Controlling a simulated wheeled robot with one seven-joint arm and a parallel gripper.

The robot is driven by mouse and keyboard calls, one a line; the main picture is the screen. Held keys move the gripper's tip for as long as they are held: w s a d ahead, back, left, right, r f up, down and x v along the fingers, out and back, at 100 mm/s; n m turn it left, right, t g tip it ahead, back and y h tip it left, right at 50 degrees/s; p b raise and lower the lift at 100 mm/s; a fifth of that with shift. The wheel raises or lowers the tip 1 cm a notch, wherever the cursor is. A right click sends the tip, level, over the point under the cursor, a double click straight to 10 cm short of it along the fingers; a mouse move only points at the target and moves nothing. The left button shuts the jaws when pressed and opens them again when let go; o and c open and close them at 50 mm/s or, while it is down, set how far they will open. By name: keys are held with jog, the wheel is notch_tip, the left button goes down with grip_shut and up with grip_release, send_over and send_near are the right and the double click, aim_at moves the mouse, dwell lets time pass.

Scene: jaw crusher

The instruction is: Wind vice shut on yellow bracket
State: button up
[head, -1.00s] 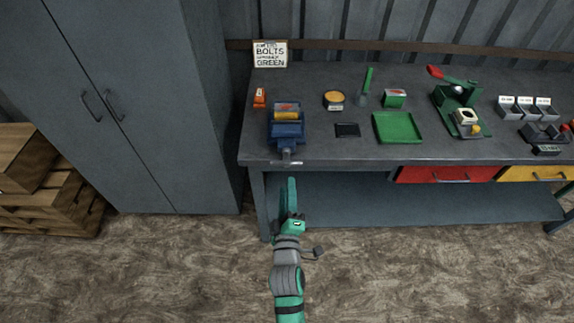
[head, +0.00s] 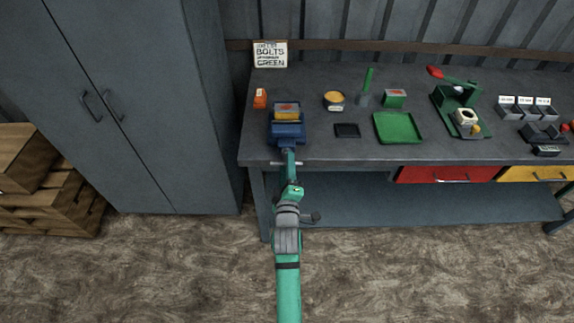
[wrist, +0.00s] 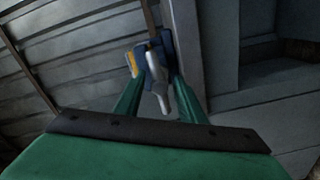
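The blue vice (head: 288,134) stands near the bench's front left edge, and it also shows in the wrist view (wrist: 167,48). The yellow bracket (head: 287,114) sits between its jaws; a yellow part of it shows in the wrist view (wrist: 131,62). Whether the jaws touch it is too small to tell. The grey vice handle (wrist: 158,92) is at the vice's front. My gripper (head: 290,158) is at the bench's front edge by this handle. Its green fingers are spread on either side of the handle in the wrist view (wrist: 158,100), with gaps visible.
On the bench (head: 330,155) are an orange item (head: 260,98), a round yellow-topped tin (head: 334,99), a black pad (head: 347,130), a green tray (head: 398,128) and a green lever press (head: 455,98). A tall grey cabinet (head: 130,100) stands to the left.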

grip_shut()
jog(key=shift+d+m, duration=0.1)
jog(key=shift+m, duration=1.2)
jog(key=m, duration=0.5)
jog(key=shift+f, duration=0.1)
jog(key=m, duration=0.6)
jog(key=shift+m, duration=0.3)
jog(key=m, duration=0.5)
jog(key=shift+a+m, duration=0.2)
jog(key=shift+m, duration=0.1)
